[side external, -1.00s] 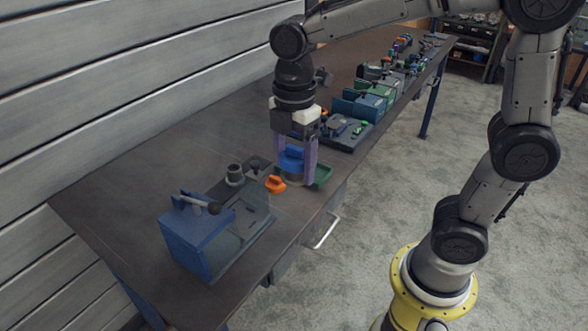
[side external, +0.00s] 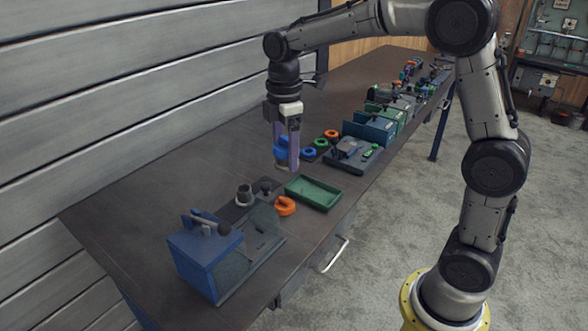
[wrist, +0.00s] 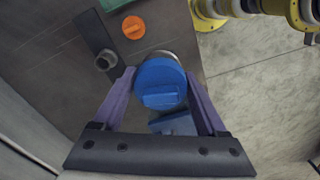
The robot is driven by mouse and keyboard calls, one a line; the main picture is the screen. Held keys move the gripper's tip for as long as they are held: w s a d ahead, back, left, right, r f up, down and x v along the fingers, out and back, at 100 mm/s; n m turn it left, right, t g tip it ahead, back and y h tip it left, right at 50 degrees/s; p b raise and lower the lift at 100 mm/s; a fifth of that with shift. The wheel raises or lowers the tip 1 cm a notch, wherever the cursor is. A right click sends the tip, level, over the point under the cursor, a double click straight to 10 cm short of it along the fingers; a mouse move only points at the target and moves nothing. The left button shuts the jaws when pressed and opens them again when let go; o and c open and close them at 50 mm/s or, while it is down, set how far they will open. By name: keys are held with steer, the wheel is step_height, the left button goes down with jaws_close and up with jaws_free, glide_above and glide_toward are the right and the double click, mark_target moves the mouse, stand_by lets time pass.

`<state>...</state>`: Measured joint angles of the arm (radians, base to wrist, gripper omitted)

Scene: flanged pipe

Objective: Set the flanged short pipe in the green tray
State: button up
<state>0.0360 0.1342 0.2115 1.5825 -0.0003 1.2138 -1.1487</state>
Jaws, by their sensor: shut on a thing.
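My gripper (side external: 287,164) is shut on a short grey pipe with a blue cap (side external: 281,150) on top. It holds the pipe upright above the bench, behind and left of the green tray (side external: 314,193). The tray is empty and lies near the bench's front edge. In the wrist view the blue cap (wrist: 160,85) sits between my purple fingers and hides most of the pipe; only a pale rim shows beyond it. The pipe's flange cannot be made out clearly.
An orange cap (side external: 285,206) lies left of the tray. A grey socket piece (side external: 244,195) stands on a dark plate beside a blue vice-like block (side external: 205,252). Small coloured caps (side external: 321,144) and a dark fixture (side external: 352,154) stand behind the tray. The bench at the left is clear.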

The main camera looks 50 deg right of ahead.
steer(key=w+d+f+m, duration=0.1)
steer(key=d+f+m, duration=0.1)
steer(key=d, duration=0.5)
steer(key=w+d+f+m, duration=0.1)
steer(key=d+f, duration=0.3)
steer(key=d, duration=0.4)
steer(key=shift+m, duration=0.5)
steer(key=shift+f, duration=0.1)
steer(key=shift+f, duration=1.1)
steer(key=shift+f, duration=4.65)
steer(key=shift+c, duration=0.2)
